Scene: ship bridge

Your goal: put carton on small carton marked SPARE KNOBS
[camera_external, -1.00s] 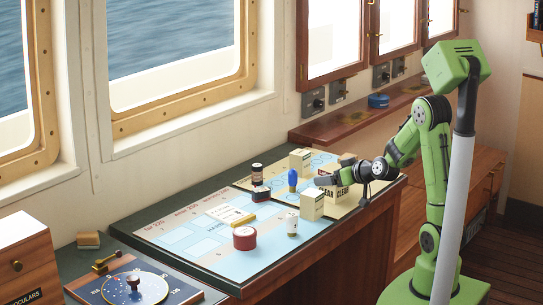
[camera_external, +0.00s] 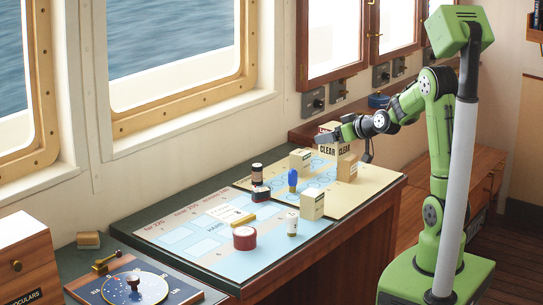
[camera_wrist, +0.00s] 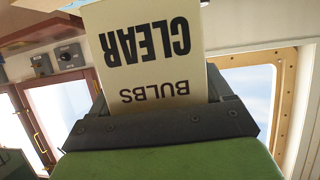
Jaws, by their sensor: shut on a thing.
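A cream carton (camera_external: 328,145) with black CLEAR lettering is in my gripper (camera_external: 340,132). In the wrist view the carton (camera_wrist: 150,50) reads CLEAR BULBS, upside down in the picture, between the jaws (camera_wrist: 155,115). My gripper is shut on it and holds it above the far right part of the chart desk. A small brown carton (camera_external: 347,168) stands on the desk, below and to the right of the held carton. Its marking is too small to read, so I cannot tell if it is the SPARE KNOBS one.
Two pale cartons (camera_external: 300,160) (camera_external: 312,205) stand on the desk (camera_external: 180,244), with a blue-topped item (camera_external: 292,179) between them. A dark jar (camera_external: 257,173), a red round tin (camera_external: 244,238) and a white bottle (camera_external: 292,223) stand nearer.

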